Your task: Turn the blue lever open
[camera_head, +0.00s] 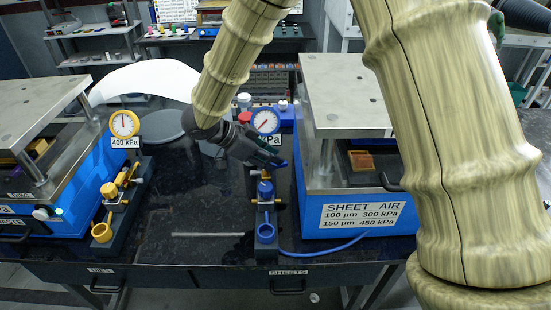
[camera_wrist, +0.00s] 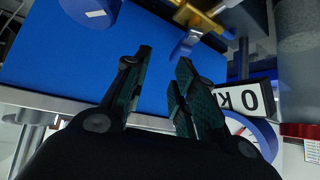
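The blue lever (camera_wrist: 186,44) sits on a brass valve (camera_wrist: 196,15) in the wrist view, just past the right fingertip. In the head view a small blue piece, likely the lever (camera_head: 280,164), shows at the tip of my gripper (camera_head: 268,157), above the blue-knobbed regulator (camera_head: 265,189). My gripper also shows in the wrist view (camera_wrist: 165,58), with a clear gap between its two dark fingers and nothing between them. Whether a finger touches the lever cannot be told. My gripper hides part of the valve and the gauge label in the head view.
A blue-rimmed gauge (camera_head: 265,121) stands behind my gripper. The blue press with the SHEET AIR sign (camera_head: 362,214) is close on the right. A yellow-rimmed gauge (camera_head: 124,123) and yellow regulator fittings (camera_head: 109,191) stand left. A thin grey rod (camera_head: 207,234) lies on the dark bench.

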